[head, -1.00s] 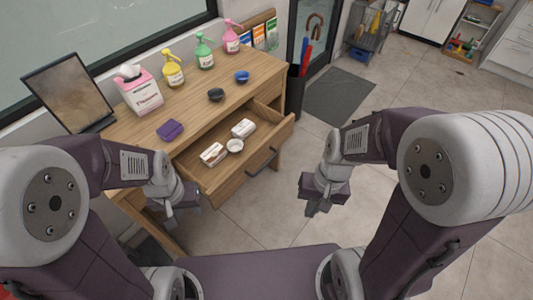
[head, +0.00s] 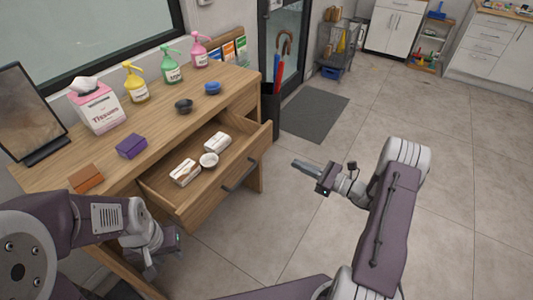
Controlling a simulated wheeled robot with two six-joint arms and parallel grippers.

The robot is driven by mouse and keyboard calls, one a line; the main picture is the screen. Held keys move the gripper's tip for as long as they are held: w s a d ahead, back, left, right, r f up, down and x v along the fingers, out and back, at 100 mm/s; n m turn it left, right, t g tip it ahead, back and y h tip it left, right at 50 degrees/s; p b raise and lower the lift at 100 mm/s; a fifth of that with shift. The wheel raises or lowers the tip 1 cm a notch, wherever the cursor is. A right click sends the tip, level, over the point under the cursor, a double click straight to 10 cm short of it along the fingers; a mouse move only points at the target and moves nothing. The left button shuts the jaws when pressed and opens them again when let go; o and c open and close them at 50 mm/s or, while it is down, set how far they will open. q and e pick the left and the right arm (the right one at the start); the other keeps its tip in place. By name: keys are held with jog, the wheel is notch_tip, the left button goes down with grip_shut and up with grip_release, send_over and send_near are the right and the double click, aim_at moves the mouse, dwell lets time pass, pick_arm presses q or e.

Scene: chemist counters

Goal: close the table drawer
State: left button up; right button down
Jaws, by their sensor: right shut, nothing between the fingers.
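The wooden table drawer (head: 246,176) is pulled out from the table (head: 153,155), with a dark handle (head: 240,170) on its front.
On the table top stand a tissue box (head: 97,108), several pump bottles (head: 172,67), two small bowls (head: 184,106), a purple box (head: 131,146) and a brown box (head: 86,178). An umbrella bin (head: 270,105) stands beyond the table.

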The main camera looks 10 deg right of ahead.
aim_at(259, 147)
pick_arm(q)
jog(key=shift+f, duration=0.2)
pick_arm(e)
jog(key=x, duration=1.3)
jog(key=shift+w+a, duration=0.1)
jog(key=shift+a, duration=0.05)
jog(key=shift+f, duration=0.1)
